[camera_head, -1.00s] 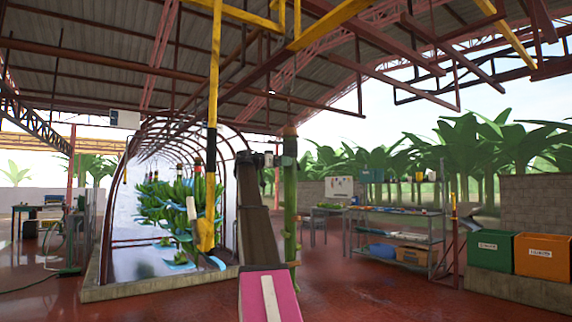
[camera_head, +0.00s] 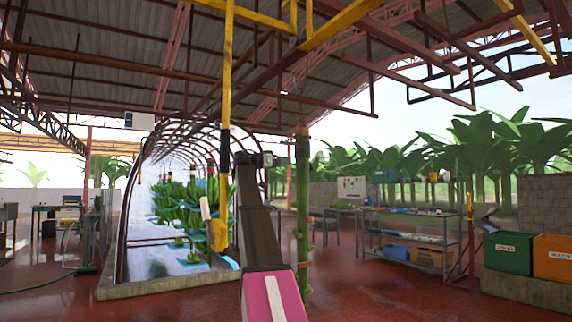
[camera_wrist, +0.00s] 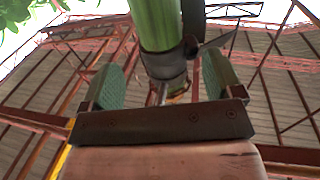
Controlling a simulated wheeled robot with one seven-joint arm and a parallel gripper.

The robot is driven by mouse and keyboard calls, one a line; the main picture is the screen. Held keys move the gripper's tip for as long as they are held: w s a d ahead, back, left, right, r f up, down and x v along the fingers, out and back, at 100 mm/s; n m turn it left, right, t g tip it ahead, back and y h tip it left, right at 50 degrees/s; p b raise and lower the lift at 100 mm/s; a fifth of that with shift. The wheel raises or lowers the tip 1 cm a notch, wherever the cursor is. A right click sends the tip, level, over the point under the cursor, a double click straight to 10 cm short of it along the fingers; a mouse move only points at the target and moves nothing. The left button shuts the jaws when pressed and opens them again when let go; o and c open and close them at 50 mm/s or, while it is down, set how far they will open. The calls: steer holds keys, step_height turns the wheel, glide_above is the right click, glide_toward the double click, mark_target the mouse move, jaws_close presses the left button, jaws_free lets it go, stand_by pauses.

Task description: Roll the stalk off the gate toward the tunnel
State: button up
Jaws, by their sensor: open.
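The stalk (camera_head: 302,215) is a long green stem hanging upright just right of my arm in the head view. Its top reaches up toward the overhead steelwork. In the wrist view the stalk (camera_wrist: 157,22) rises above a grey collar, between and beyond the two green finger pads. My gripper (camera_wrist: 160,72) is open, with a visible gap between each pad and the stalk. In the head view my gripper (camera_head: 277,160) is small, at the stalk's upper part. The hooped tunnel (camera_head: 135,180) stands to the left. I cannot single out the gate among the overhead beams.
A yellow hanging pole (camera_head: 227,90) stands left of my arm. A shelf rack (camera_head: 405,235) and green and orange bins (camera_head: 507,253) stand right. Red floor between is open.

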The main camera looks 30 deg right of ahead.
steer(key=shift+w+a, duration=0.15)
steer(key=shift+a, duration=1.4)
